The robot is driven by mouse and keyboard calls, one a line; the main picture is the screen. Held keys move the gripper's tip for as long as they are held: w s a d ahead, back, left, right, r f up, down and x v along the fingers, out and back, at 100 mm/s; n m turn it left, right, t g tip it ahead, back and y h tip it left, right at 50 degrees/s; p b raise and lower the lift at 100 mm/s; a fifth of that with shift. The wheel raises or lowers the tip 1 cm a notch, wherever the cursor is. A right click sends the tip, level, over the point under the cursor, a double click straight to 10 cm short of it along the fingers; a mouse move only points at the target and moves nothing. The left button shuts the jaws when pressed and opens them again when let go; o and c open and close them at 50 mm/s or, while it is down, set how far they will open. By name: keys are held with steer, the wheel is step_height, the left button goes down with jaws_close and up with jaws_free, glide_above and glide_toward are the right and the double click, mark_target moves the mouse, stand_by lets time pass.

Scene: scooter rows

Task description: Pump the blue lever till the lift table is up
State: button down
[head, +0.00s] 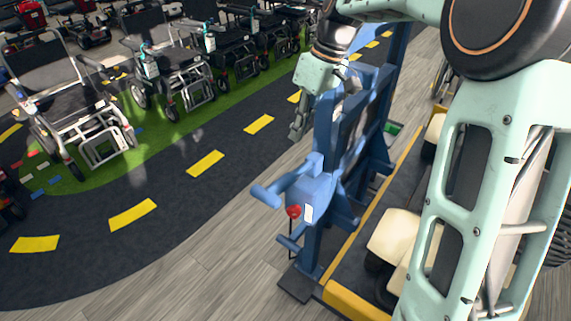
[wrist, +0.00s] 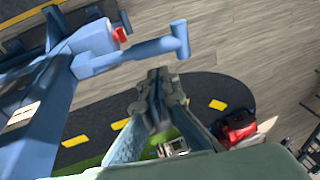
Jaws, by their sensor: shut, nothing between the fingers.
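The blue lever (head: 266,196) has a short crossbar at its end and sticks out to the left from a blue post. It also shows in the wrist view (wrist: 181,38), upper middle. A red knob (head: 293,211) sits under the lever's housing. The blue frame (head: 350,130) stands beside a low dark platform with a yellow edge (head: 355,301), which looks like the lift table; my arm hides part of it. My gripper (head: 297,132) is shut and empty, above and behind the lever in the head view, apart from it. In the wrist view its fingers (wrist: 160,85) lie below the crossbar.
A cream-coloured vehicle (head: 396,236) is on the platform, partly behind my arm. A second, lower blue bar (head: 290,243) juts from the post. Wheelchairs (head: 75,105) and scooters stand in rows on green flooring at the left. The grey floor left of the post is clear.

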mark_target(279, 182)
steer(key=x, duration=1.3)
steer(key=shift+s+a+f, duration=0.1)
steer(key=shift+f, duration=0.3)
steer(key=shift+b, duration=0.35)
